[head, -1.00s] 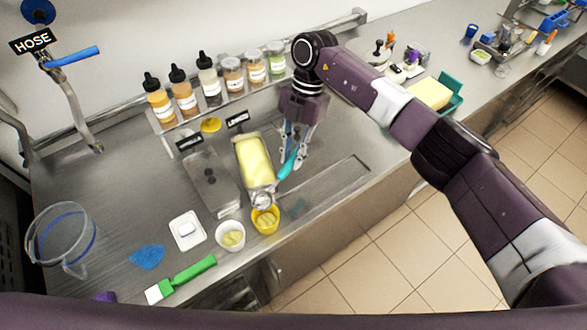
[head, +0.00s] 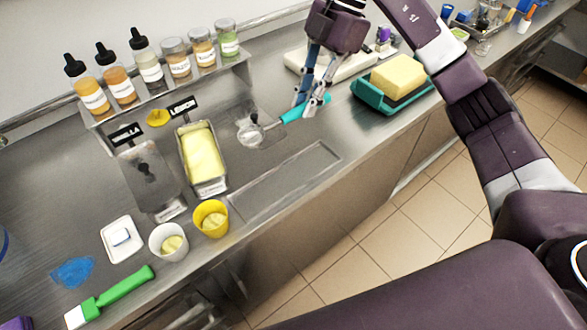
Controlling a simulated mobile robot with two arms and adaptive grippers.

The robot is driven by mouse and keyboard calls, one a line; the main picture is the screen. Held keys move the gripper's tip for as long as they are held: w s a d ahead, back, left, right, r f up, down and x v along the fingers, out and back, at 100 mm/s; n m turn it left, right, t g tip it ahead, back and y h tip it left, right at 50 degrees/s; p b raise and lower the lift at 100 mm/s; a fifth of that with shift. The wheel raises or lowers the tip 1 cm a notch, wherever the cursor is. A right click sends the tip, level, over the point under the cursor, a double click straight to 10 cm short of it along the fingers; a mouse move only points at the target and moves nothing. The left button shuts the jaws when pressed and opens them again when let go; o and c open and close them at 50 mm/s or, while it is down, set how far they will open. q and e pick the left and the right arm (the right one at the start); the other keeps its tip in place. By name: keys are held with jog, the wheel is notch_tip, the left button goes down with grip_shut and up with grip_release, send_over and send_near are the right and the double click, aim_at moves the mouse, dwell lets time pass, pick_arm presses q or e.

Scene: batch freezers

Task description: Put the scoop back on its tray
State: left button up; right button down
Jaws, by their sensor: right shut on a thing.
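The scoop has a teal handle (head: 292,114) and a round metal head (head: 251,135). My right gripper (head: 309,104) is shut on the handle, right of the lemon pan. The head points left and lies over a shiny grey patch of the counter that looks like a shallow steel tray (head: 268,142). I cannot tell whether the head touches it. A long recessed panel (head: 285,185) lies in front. My left gripper is not in view.
The lemon pan (head: 182,131) of yellow ice cream and the vanilla pan (head: 150,180) stand to the left. A yellow cup (head: 211,231) and a white cup (head: 157,249) are in front. A teal tray (head: 372,102) with a yellow block stands at right. Several bottles line the back shelf.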

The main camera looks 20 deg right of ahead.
jog(key=p, duration=0.3)
send_over(299, 171)
jog(key=d, duration=0.1)
jog(key=f, duration=1.3)
jog(key=shift+w+d+f, duration=0.2)
jog(key=shift+w+f, duration=0.05)
jog(key=shift+f, duration=0.55)
notch_tip(299, 171, down, 4)
jog(key=shift+r+p, duration=0.1)
jog(key=shift+p, duration=0.2)
jog(key=c, duration=2.3)
grip_release()
jog(key=shift+f, duration=0.2)
jog(key=o, duration=0.5)
jog(key=shift+c, duration=0.2)
jog(key=shift+r, duration=0.1)
